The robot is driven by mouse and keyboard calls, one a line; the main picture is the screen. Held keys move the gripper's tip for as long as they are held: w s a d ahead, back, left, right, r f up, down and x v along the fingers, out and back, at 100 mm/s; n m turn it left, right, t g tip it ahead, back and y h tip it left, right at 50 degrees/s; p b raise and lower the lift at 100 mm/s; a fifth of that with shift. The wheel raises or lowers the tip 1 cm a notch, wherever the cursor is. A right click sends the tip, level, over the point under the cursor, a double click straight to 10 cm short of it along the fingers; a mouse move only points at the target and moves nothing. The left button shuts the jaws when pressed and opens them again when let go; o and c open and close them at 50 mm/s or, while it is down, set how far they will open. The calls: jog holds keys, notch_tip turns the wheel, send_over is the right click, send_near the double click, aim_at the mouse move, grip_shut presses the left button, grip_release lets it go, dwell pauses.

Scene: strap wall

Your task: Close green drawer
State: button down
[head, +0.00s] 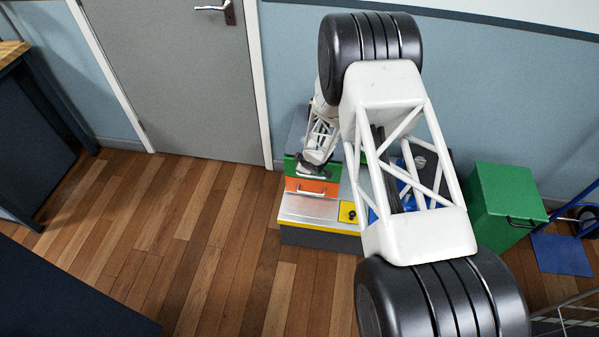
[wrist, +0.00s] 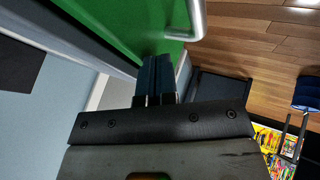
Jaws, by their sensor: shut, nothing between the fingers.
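The green drawer (head: 291,169) is in a small cabinet by the wall, just above an orange drawer. My gripper (head: 308,170) is in front of it and hides part of its front. In the wrist view the green drawer front (wrist: 125,22) fills the top, with a pale metal handle (wrist: 192,20) to the right. My gripper's dark fingers (wrist: 157,62) are together and empty, with their tips at the green front, left of and below the handle. I cannot tell whether they touch it, or how far out the drawer stands.
The orange drawer (head: 312,187) has a light handle. A low bench with a grey top (head: 308,208) stands below it, with a yellow panel (head: 348,213) at its right. A separate green box (head: 505,198) stands further right. My arm hides much of the middle. Open wooden floor (head: 190,240) lies to the left.

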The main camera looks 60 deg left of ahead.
jog(key=shift+w+a+r, duration=0.1)
jog(key=shift+w+a, duration=0.3)
dwell(0.3)
jog(key=s+d+r, duration=0.4)
jog(key=d+r, duration=0.3)
jog(key=d, duration=0.2)
jog(key=shift+r, duration=0.4)
dwell(0.3)
jog(key=shift+d, duration=0.1)
jog(key=shift+w, duration=0.15)
dwell(0.4)
